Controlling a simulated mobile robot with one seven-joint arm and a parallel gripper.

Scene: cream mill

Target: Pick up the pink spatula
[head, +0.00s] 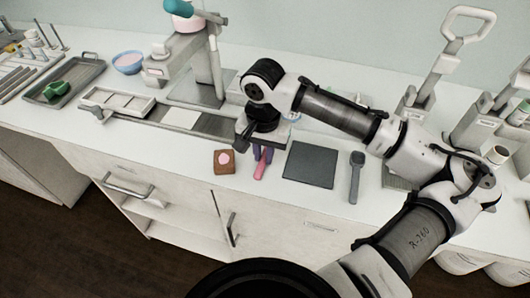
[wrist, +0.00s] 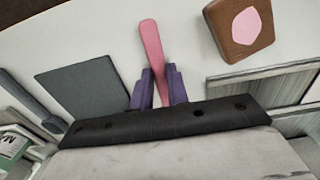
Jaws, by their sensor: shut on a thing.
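The pink spatula (head: 261,168) shows at the front of the white counter, under my gripper (head: 262,152). In the wrist view the pink spatula (wrist: 152,48) stands out between the two purple fingers of my gripper (wrist: 158,88). The fingers are shut on it, one on each side. Its far part is hidden behind the dark gripper body. I cannot tell whether it touches the counter.
A brown block with a pink patch (head: 224,162) lies left of the spatula. A dark grey square plate (head: 309,165) and a grey spatula-like tool (head: 355,177) lie to the right. A machine (head: 205,75) stands behind. The counter's front edge is close.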

